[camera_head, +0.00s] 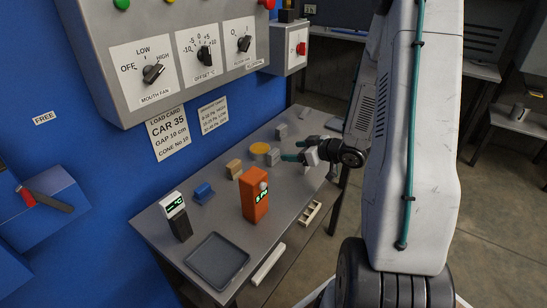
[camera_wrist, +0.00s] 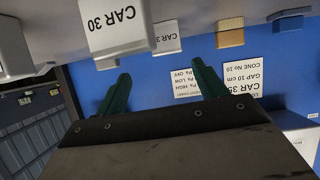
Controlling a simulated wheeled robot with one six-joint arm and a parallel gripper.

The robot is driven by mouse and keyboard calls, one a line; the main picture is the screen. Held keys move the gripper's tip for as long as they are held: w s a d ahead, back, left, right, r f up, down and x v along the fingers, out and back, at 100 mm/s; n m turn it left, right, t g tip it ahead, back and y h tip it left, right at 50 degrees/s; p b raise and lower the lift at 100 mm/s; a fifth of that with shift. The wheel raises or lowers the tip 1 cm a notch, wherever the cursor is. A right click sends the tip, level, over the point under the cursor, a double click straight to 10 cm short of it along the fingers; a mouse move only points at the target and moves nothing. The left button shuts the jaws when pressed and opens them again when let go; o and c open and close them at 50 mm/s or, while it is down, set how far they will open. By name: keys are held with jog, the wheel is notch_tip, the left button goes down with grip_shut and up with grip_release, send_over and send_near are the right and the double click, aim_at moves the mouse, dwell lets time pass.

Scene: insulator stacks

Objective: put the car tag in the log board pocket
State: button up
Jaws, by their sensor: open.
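My gripper (camera_head: 293,150) is above the back part of the grey table in the head view, its green fingers pointing left. In the wrist view my gripper (camera_wrist: 161,72) is open, with nothing between its fingers. A grey block with a white CAR 30 tag (camera_wrist: 117,28) looms close beyond the left finger. A white CAR 35 tag (camera_wrist: 167,38) shows farther off, between the fingers' directions. In the head view small grey blocks (camera_head: 281,131) stand near my gripper, their lettering too small to read. I cannot make out the log board pocket.
A load card (camera_head: 168,132) reading CAR 35 is on the blue wall.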

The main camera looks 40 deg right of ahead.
aim_at(275, 152)
jog(key=shift+s+a+f+y, duration=0.1)
jog(key=shift+f+y, duration=0.15)
jog(key=shift+y, duration=0.05)
jog(key=shift+w+a+f, duration=0.15)
jog(key=shift+w, duration=0.05)
jog(key=x, duration=0.7)
jog(key=shift+w+a+r, duration=0.1)
jog(key=shift+a+r, duration=0.15)
jog(key=shift+r, duration=0.05)
jog(key=c, duration=1.2)
jog(key=shift+r, duration=0.1)
notch_tip(275, 152, up, 10)
